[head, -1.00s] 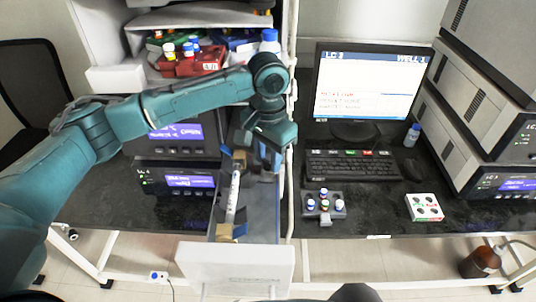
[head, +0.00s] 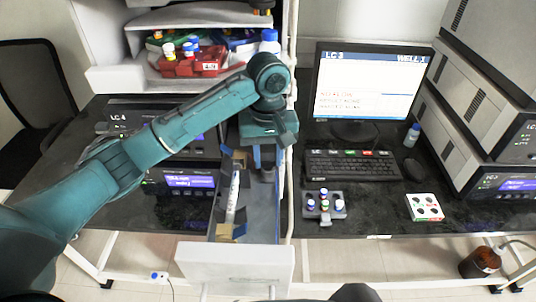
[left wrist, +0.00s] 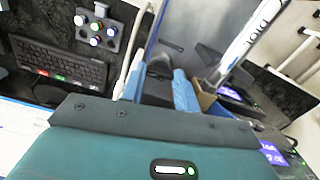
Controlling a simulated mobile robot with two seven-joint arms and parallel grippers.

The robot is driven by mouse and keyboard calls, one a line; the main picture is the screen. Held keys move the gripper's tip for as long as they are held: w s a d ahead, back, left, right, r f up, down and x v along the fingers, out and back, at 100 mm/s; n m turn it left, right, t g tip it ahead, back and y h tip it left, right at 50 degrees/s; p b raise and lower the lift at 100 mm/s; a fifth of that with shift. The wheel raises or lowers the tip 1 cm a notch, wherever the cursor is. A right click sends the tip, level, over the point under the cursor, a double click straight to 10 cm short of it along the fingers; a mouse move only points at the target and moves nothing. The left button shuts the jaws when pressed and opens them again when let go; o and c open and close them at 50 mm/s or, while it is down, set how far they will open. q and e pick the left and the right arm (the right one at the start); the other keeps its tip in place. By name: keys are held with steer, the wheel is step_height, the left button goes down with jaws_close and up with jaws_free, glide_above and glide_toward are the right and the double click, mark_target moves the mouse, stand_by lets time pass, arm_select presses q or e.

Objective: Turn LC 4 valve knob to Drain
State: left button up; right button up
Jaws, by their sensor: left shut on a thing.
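The LC 4 unit (head: 118,117) stands at the left of the bench, partly covered by my left arm. I cannot make out a valve knob or a Drain mark for certain. My left gripper (head: 270,158) points down over the open drawer right of that unit, its fingertips partly hidden. In the left wrist view its blue fingers (left wrist: 160,88) are shut on a dark grey thing whose shape is unclear. A white column (head: 233,195) lies beside the gripper in brown clips; it also shows in the wrist view (left wrist: 245,42).
The drawer has a white front panel (head: 235,268) toward me. A lower module with a lit display (head: 190,181) stands left of it. A red bin (head: 195,62) sits above.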

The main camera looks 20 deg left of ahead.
mark_target(268, 161)
arm_select(q)
steer(key=n, duration=0.3)
steer(key=shift+n, duration=2.1)
steer(key=o, duration=1)
steer(key=shift+r, duration=0.1)
step_height(268, 161, up, 13)
steer(key=shift+r, duration=0.1)
